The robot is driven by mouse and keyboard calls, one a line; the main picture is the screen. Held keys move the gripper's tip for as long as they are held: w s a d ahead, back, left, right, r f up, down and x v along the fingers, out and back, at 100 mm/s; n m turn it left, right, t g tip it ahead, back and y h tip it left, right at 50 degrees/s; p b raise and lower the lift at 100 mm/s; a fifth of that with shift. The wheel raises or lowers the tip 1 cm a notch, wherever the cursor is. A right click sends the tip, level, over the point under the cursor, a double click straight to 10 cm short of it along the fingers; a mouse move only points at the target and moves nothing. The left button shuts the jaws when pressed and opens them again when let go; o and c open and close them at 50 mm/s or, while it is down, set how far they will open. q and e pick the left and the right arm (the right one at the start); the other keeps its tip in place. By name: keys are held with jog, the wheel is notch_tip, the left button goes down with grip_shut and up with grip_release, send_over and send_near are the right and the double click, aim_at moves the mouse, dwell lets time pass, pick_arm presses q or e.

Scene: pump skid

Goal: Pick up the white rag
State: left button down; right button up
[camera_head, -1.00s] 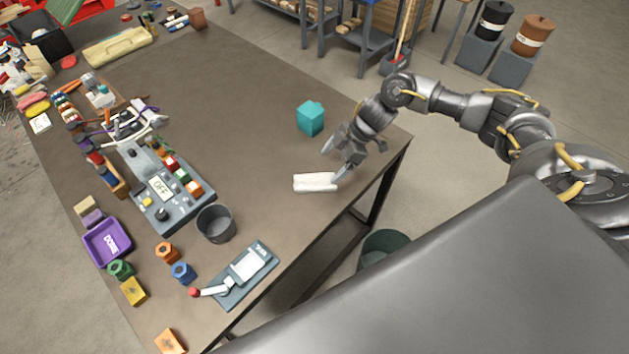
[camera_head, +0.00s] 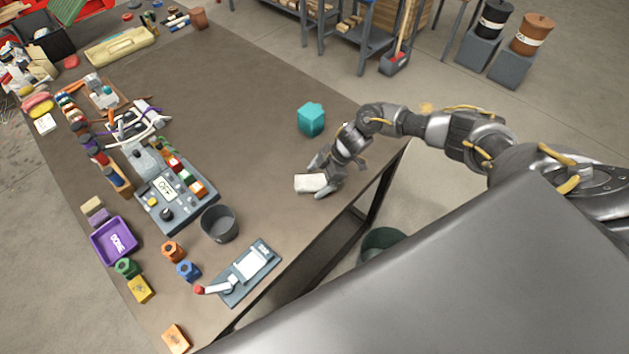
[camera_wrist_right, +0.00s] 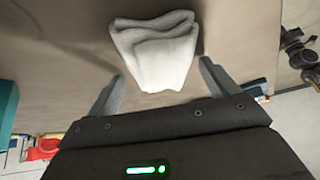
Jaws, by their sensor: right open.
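The white rag (camera_head: 310,184) is a folded cloth lying on the brown table near its right edge. In the right wrist view the rag (camera_wrist_right: 157,50) sits ahead of and partly between the two fingers. My right gripper (camera_head: 318,179) is open over the rag, one finger to each side of it. In the right wrist view my gripper's fingertips (camera_wrist_right: 160,76) are apart, with a gap between each and the cloth. Part of the rag is hidden by the gripper in the head view. My left gripper is not in view.
A teal block (camera_head: 311,119) stands behind the gripper on the table (camera_head: 245,105). A dark cup (camera_head: 220,224), a lever device (camera_head: 243,273) and a purple tray (camera_head: 96,249) lie to the left. A green bin (camera_head: 378,243) is on the floor below the table edge.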

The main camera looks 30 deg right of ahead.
aim_at(310, 181)
jog(key=c, duration=1.2)
jog(key=shift+o, duration=0.2)
jog(key=shift+r, duration=0.2)
jog(key=shift+r+b, duration=0.2)
jog(key=shift+b, duration=0.1)
notch_tip(310, 181, up, 2)
jog(key=shift+r+b, duration=0.2)
jog(key=shift+b, duration=0.45)
jog(key=s+a+r+b, duration=0.1)
jog(key=s+a+r, duration=0.2)
jog(key=s+r, duration=0.7)
jog(key=s, duration=0.3)
jog(key=shift+s+a+b, duration=0.25)
jog(key=shift+a+b, duration=0.1)
jog(key=shift+b, duration=0.05)
